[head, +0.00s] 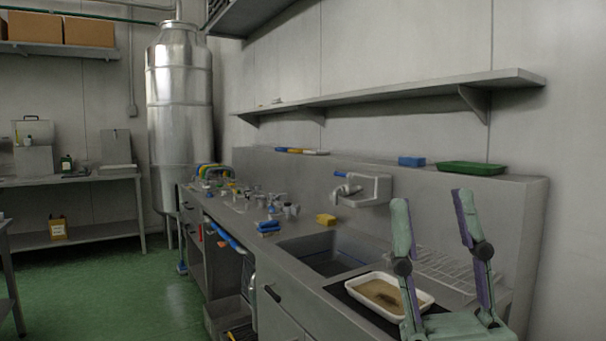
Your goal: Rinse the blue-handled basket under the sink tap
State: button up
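My gripper (431,195) is in the right foreground, its two fingers pointing up and spread apart, with nothing between them. The sink (328,259) is a rectangular metal basin set in the counter, left of my gripper. The tap (350,188) is a metal fitting with a blue part, on the backsplash above the sink's far side. I cannot pick out the blue-handled basket for sure. Blue, yellow and green curved handles (213,169) show at the counter's far end, too small to tell what they belong to.
A white tray (428,298) of brownish contents sits on a dark mat right of the sink, close to my gripper. A wire rack (445,268) lies behind it. A yellow sponge (325,219) and small fittings crowd the counter left of the sink. A shelf (400,93) overhangs the tap.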

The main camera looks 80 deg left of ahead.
aim_at(350, 175)
jog(key=k+j+u, duration=0.1)
jog(key=j+u, duration=0.2)
jog(key=j, duration=0.25)
jog(key=j+u, duration=0.3)
jog(key=j, duration=0.25)
jog(key=j+u, duration=0.2)
jog(key=j, duration=1)
jog(key=i+j, duration=0.1)
jog(key=j, duration=0.2)
jog(key=i+j, duration=0.1)
jog(key=j, duration=0.25)
jog(key=i+j, duration=0.1)
jog(key=j, duration=0.2)
jog(key=i, duration=0.2)
